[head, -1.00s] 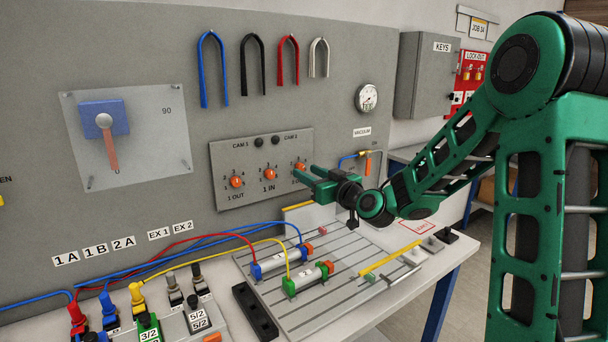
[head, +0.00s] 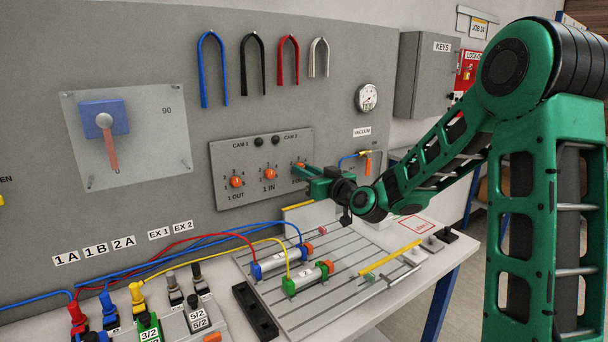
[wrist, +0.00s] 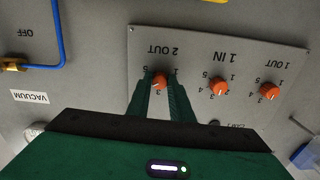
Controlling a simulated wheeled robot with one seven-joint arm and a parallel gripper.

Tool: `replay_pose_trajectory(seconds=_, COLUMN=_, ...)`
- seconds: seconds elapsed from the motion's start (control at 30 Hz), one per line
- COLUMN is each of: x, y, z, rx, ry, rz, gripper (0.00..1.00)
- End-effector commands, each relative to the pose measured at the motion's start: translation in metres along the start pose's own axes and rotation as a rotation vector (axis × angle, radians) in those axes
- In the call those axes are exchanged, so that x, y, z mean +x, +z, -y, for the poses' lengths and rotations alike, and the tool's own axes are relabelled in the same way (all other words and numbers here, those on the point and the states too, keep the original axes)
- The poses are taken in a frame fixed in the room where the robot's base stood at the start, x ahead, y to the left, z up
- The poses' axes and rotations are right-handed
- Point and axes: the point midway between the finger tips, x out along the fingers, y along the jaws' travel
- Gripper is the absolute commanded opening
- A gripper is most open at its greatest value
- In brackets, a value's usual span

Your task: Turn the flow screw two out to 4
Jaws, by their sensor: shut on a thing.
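The flow screw two out is an orange knob on the grey metal plate (head: 220,163), at the right of the row of orange knobs. In the wrist view this knob (wrist: 159,82) sits under the label "2 OUT", with small numbers around it. My gripper (head: 300,170) reaches it from the right, and the fingers (wrist: 160,88) stand on both sides of the knob, shut on it. The fingers hide part of the dial, so I cannot tell which number the knob points to.
The 1 IN knob (head: 269,174) and the 1 OUT knob (head: 236,181) are to the left on the same plate. A vacuum fitting with a blue hose (head: 349,156) is close on the right. Cylinders (head: 307,277) lie on the slotted bench below.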

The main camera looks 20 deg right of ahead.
Motion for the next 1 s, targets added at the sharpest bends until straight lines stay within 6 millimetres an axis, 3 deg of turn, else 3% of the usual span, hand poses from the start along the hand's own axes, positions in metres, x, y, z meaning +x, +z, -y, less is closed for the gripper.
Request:
replay_pose_trajectory(seconds=0.27, x=0.0, y=0.0, z=0.0, rx=0.02, ry=0.001, rz=0.001, gripper=0.0)
replay_pose_trajectory(seconds=0.3, x=0.0, y=0.0, z=0.0, rx=0.02, ry=0.001, rz=0.001, gripper=0.24)
replay_pose_trajectory(seconds=0.37, x=0.0, y=0.0, z=0.0, rx=0.02, ry=0.001, rz=0.001, gripper=0.38)
replay_pose_trajectory(seconds=0.77, x=-0.006, y=0.001, z=0.0, rx=0.019, ry=0.001, rz=0.002, gripper=0.38)
replay_pose_trajectory(seconds=1.0, x=-0.044, y=0.001, z=-0.001, rx=0.02, ry=0.003, rz=0.003, gripper=0.38)
